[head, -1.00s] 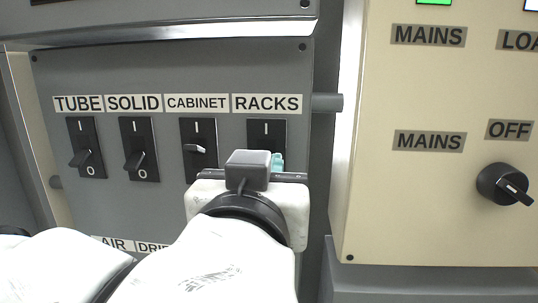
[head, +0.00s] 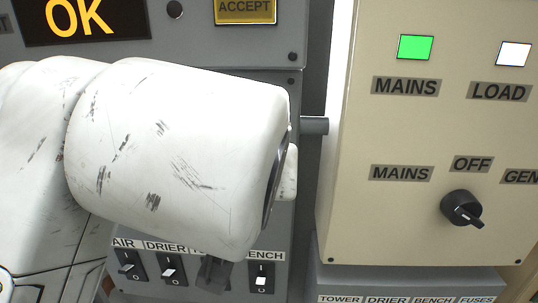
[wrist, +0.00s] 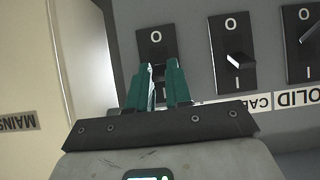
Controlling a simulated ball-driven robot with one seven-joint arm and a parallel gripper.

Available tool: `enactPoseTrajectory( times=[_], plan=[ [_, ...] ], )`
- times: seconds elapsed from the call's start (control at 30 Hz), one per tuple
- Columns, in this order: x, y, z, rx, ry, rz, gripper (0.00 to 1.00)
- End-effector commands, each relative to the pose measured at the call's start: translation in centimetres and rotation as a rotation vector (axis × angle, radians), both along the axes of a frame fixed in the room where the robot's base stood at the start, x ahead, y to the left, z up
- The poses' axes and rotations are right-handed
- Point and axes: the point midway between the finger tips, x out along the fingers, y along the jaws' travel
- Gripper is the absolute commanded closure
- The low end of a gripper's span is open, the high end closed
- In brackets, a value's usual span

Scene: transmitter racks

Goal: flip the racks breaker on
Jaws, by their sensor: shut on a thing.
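The racks breaker (wrist: 156,38) is a black plate, upside down at the upper left of the wrist view, with its O mark at the top. My gripper (wrist: 160,66) has its two teal fingers over the lower part of this plate, shut on the breaker's lever. The lever is mostly hidden between the fingers, so its position cannot be read. In the head view my white arm covers the racks breaker and its label, and the gripper does not show.
The cabinet breaker (wrist: 235,55) stands right beside the racks one. A lower row holds the bench breaker (head: 262,278) and the drier breaker (head: 172,270). A beige panel (head: 350,225) with a rotary switch (head: 462,208) and a green mains lamp (head: 415,47) stands to the right.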

Motion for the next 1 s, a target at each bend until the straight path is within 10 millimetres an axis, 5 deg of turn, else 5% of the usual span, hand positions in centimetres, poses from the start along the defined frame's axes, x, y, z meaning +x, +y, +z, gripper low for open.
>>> enactPoseTrajectory(
  times=[0.4, 0.43, 0.67, 1.0],
  plan=[
    [0.07, 0.04, -0.06, 0.001, 0.008, 0.001, 1.00],
    [0.07, 0.04, -0.06, 0.001, 0.008, 0.001, 0.79],
    [0.06, 0.03, -0.03, 0.001, 0.007, 0.001, 0.57],
    [0.18, 0.01, 0.23, 0.000, 0.006, 0.000, 0.55]
  ],
)
